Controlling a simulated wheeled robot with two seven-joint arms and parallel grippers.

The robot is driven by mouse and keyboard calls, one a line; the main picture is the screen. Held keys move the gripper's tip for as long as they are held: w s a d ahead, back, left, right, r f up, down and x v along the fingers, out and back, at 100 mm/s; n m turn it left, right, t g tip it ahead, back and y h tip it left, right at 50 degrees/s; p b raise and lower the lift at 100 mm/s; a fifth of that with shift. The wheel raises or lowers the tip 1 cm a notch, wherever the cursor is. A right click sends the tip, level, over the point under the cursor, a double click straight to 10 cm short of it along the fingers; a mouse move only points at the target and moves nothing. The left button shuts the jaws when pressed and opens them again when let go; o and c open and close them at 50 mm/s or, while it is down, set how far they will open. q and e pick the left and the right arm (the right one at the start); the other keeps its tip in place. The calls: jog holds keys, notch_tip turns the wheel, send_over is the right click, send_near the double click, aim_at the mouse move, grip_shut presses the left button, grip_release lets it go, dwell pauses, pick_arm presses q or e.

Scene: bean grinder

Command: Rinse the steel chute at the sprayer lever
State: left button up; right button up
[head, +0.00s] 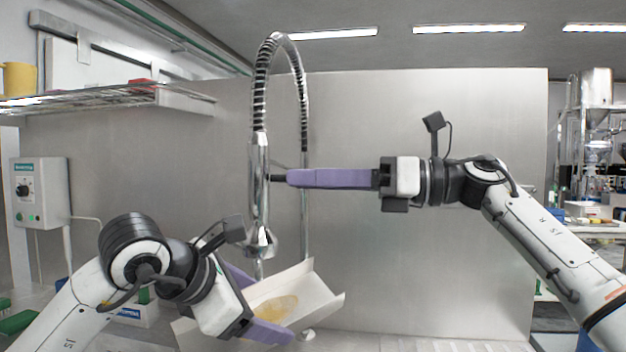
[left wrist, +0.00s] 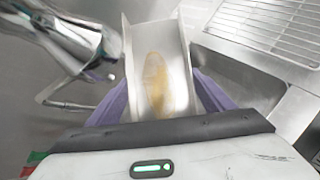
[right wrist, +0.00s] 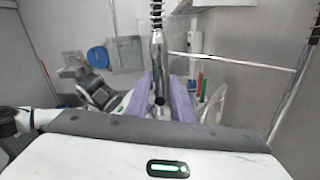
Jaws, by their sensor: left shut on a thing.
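The steel chute (head: 315,290) is an open trough, tilted, with a yellow-brown residue patch (head: 277,309) on its inner floor. My left gripper (head: 268,308) is shut on the chute; its purple fingers lie along both sides of the chute (left wrist: 172,50) in the left wrist view. The sprayer (head: 259,185) hangs upright, its nozzle (head: 260,242) just above the chute's upper left edge. My right gripper (head: 288,178) is level with the sprayer body, its fingertips at the lever side. In the right wrist view its fingers flank the sprayer (right wrist: 158,75); contact is unclear.
A coiled hose (head: 262,85) arches above the sprayer. A control box (head: 40,192) and a wire shelf (head: 110,100) are at left. The steel back panel (head: 420,270) leaves free room at right.

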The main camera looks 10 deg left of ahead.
grip_shut()
jog(key=shift+f+y, duration=0.5)
jog(key=shift+y, duration=0.4)
jog(key=shift+o, duration=1.5)
grip_release()
jog(key=d+f, duration=0.1)
jog(key=d, duration=1)
jog(key=shift+s+d+f, duration=0.15)
jog(key=shift+d+f, duration=0.25)
